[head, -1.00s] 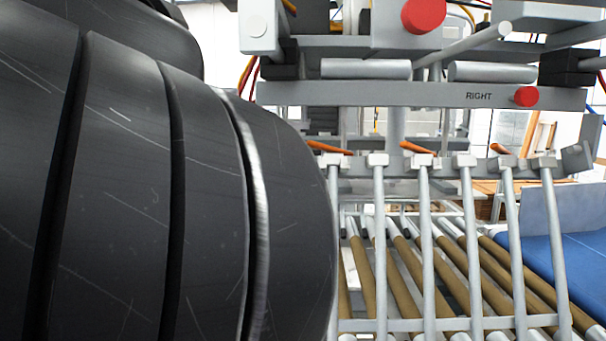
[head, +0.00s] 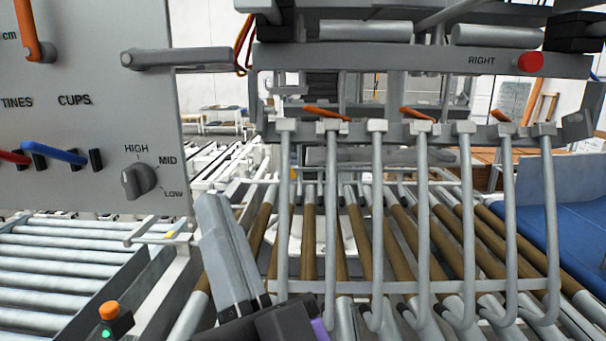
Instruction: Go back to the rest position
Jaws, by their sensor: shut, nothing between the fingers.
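My gripper (head: 212,205) shows at the bottom centre-left of the head view. Its flat grey fingers point up and lie together, shut, with nothing seen between them. Its dark body is cut off by the lower edge of the picture. The fingers show in front of the rollers and to the left of the metal tines (head: 422,220). Whether they touch anything cannot be told from this single view.
A grey control panel (head: 85,110) with a HIGH/MID/LOW knob (head: 138,181) stands at left. A beam marked RIGHT with a red button (head: 530,62) is above the tines. Brown rollers (head: 308,235) lie behind them. An orange-topped button (head: 108,310) is at lower left.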

